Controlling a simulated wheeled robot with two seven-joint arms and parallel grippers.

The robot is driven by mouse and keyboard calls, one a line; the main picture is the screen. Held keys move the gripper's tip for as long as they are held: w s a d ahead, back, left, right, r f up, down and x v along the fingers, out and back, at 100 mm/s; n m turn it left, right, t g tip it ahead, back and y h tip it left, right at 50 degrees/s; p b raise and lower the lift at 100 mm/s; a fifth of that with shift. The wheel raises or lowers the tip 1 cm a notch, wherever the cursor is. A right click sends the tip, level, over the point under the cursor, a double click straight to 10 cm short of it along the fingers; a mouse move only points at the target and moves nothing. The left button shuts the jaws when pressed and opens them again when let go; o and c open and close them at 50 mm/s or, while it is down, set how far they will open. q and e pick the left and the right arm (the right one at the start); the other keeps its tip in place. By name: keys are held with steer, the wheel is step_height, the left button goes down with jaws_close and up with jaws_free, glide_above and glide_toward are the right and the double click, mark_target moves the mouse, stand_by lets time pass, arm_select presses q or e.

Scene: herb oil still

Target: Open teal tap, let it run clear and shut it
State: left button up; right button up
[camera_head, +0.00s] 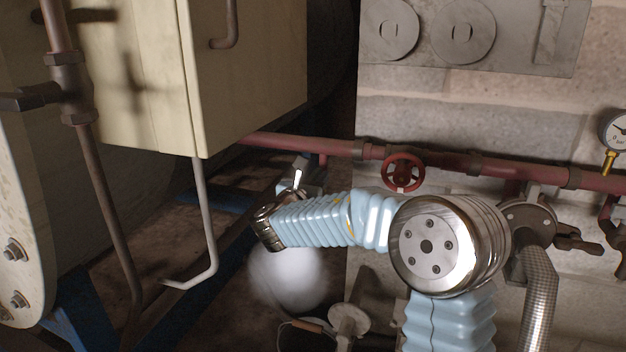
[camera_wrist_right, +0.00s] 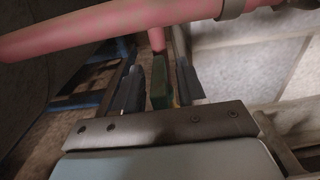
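The teal tap's handle (camera_wrist_right: 160,82) shows in the right wrist view as a dark green-teal upright piece below a red pipe. My right gripper (camera_wrist_right: 160,88) has one finger on each side of it, with a narrow gap visible on at least the right side. It looks open around the handle; contact on the left side is hard to judge. In the head view my right gripper (camera_head: 301,172) is small and partly hidden behind my wrist, and the tap cannot be made out. A white hazy patch (camera_head: 287,278) hangs below my wrist. My left gripper is out of view.
A red pipe (camera_head: 335,146) with a red handwheel (camera_head: 403,172) runs along the block wall. A cream cabinet (camera_head: 250,70) stands left of it, with a bent grey pipe (camera_head: 207,220) below. A gauge (camera_head: 617,130) is at the right. A small round fitting (camera_head: 348,320) stands low in the middle.

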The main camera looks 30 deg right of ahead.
steer(key=shift+c, duration=0.2)
jaws_close()
